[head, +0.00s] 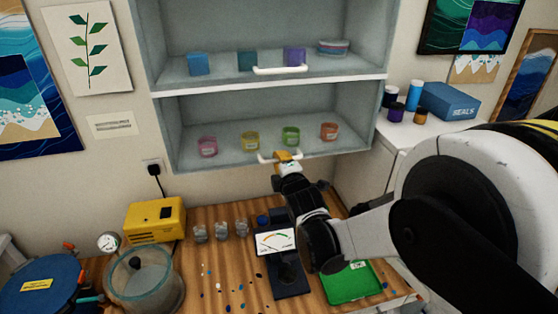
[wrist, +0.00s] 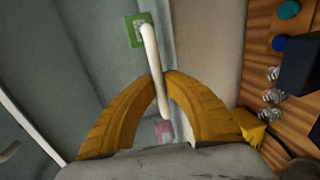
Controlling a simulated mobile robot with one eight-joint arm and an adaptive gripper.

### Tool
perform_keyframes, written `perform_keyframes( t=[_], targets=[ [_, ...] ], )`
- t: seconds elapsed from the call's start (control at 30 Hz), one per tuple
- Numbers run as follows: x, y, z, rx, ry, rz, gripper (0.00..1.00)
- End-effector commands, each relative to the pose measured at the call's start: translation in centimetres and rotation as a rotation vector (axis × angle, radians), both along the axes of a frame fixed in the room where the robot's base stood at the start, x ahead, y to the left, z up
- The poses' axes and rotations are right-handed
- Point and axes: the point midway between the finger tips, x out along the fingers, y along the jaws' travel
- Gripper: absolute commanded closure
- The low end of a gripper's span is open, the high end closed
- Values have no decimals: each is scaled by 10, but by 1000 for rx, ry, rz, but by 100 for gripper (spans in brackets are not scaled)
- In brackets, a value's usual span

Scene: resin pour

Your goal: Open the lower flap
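The lower flap (head: 190,140) covers the lower bay of the grey wall cabinet; it looks see-through and closed, with small jars visible behind it. Its white bar handle (head: 264,157) is at the bottom edge and runs between my fingers in the wrist view (wrist: 152,50). My gripper (head: 287,157) is at the handle. In the wrist view its yellow fingertips (wrist: 160,76) have closed in on the bar from both sides. Part of the handle is hidden behind the fingers in the head view.
The upper bay has its own white handle (head: 280,70). Below, the wooden workbench (head: 205,265) holds a yellow box (head: 155,220), a meter (head: 275,241), several clear cups and a green tray (head: 348,283). A white side cabinet with a blue box (head: 450,102) stands right.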

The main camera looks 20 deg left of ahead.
Motion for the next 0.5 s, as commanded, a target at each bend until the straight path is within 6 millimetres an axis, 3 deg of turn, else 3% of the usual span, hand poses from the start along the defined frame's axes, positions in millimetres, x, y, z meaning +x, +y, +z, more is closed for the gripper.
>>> perform_keyframes(
  t=[0.27, 0.5],
  targets=[
    [-6, -4, 3, -16, 26, 0, 100],
    [-31, -18, 14, -81, 133, 1, 100]
  ],
)
